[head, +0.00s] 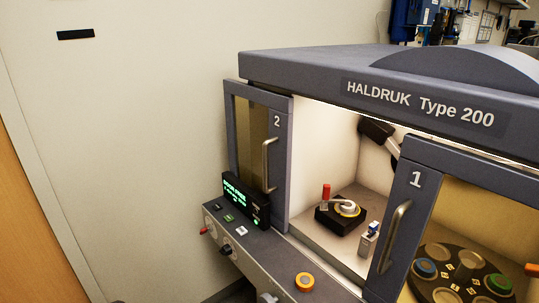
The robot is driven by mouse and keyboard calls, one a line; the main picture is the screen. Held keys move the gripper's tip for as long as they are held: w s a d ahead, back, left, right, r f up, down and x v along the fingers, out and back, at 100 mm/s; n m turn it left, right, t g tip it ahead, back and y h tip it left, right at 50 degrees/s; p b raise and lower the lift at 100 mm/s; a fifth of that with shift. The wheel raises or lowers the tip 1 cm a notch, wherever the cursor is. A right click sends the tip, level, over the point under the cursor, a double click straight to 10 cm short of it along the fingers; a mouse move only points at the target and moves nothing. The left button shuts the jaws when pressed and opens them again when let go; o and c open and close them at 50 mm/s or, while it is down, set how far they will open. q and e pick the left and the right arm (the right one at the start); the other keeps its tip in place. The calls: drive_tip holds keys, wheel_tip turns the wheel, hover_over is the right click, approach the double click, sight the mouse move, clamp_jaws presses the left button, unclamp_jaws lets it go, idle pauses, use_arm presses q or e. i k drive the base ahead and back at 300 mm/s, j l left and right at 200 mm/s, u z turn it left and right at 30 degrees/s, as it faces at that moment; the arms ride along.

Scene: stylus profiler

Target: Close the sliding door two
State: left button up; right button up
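The sliding door marked 2 (278,190) is at the left of the machine in the head view. It has a grey frame, a dark yellowish pane and a vertical metal handle (265,165). It stands slid to the left, and a wide lit gap lies between it and the sliding door marked 1 (427,182) on the right. Door 1 has its own metal handle (393,237). Neither of my grippers can be made out in this view, and nothing touches either handle.
Inside the gap are a black stage with a red-topped part (326,193) and a small bluish-silver piece (369,238). A green-lit display (246,201) stands in front of door 2's lower part. The front panel carries several buttons and an orange-ringed knob (304,281). Left of the machine is open space before a pale wall.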

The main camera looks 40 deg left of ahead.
sight(281, 106)
drive_tip(key=u, duration=1.55)
